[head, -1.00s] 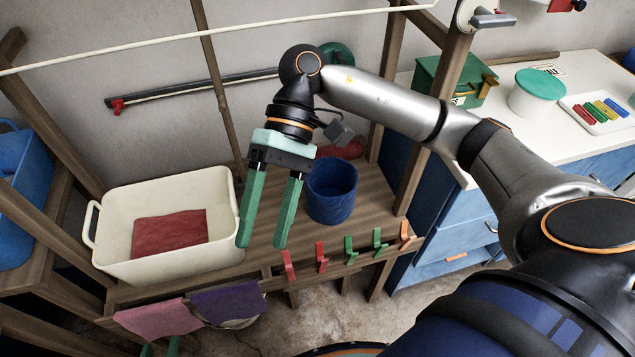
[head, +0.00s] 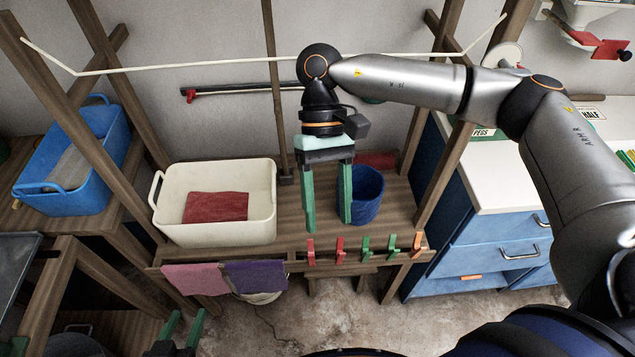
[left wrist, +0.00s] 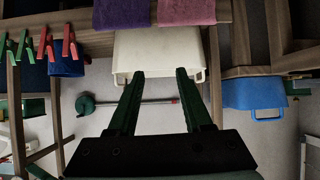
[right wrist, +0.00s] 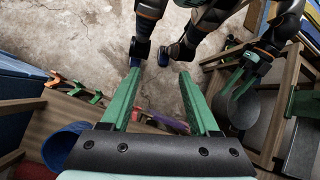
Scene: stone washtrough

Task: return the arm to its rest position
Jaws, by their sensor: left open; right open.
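My right gripper (head: 328,228) hangs from the arm that comes in from the right in the head view. Its green fingers point down, open and empty, above the wooden bench; one overlaps the dark blue bucket (head: 368,198) in the picture. My left gripper (head: 180,328) shows at the bottom left of the head view, open and empty, low in front of the bench. It also shows at the right of the right wrist view (right wrist: 238,80). In the left wrist view its open fingers (left wrist: 158,72) overlap the cream basin (left wrist: 160,50).
The cream basin (head: 168,222) holds a red cloth (head: 216,207). Pink (head: 194,279) and purple (head: 255,277) cloths hang at the bench front, beside several pegs (head: 340,250). Wooden posts (head: 440,140) and a line (head: 200,66) frame the bench. A blue tub (head: 65,200) stands left.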

